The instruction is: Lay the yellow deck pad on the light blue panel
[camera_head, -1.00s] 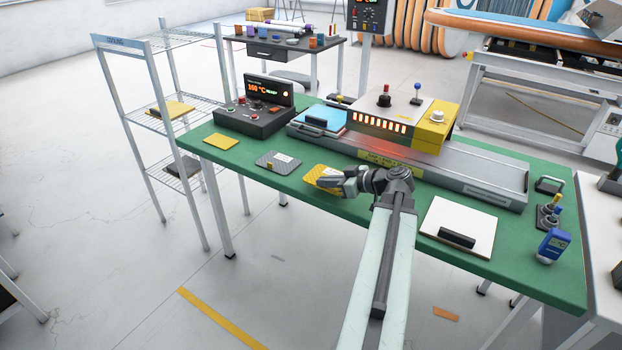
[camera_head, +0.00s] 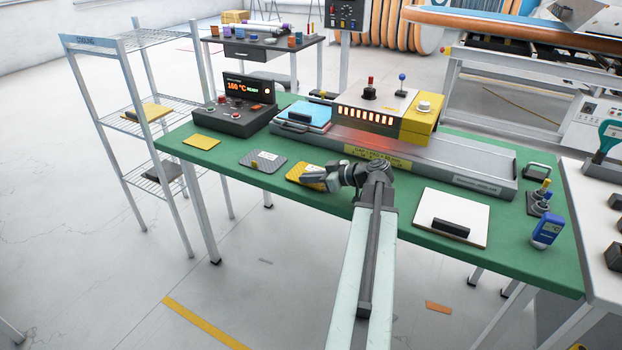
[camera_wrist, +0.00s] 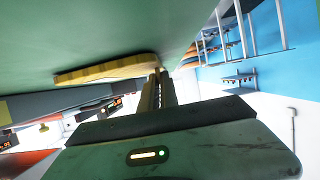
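The yellow deck pad (camera_head: 297,171) lies at the front edge of the green table, partly hidden by my gripper. In the wrist view, the pad (camera_wrist: 105,70) lies along the green surface, its right end by my fingertips. My gripper (camera_head: 308,180) is low over the pad's right part. Its fingers (camera_wrist: 158,75) are close together at the pad's end; whether they grip anything is unclear. The light blue panel (camera_head: 314,113) lies flat at the left end of the grey press bed, with a dark block on it.
A grey pad (camera_head: 268,166) and a flat yellow square (camera_head: 202,142) lie left of my gripper. The control box (camera_head: 235,118) stands behind them. The heater (camera_head: 375,115) rises right of the panel. A white board (camera_head: 460,207) with a dark block lies at right on the green table (camera_head: 400,222).

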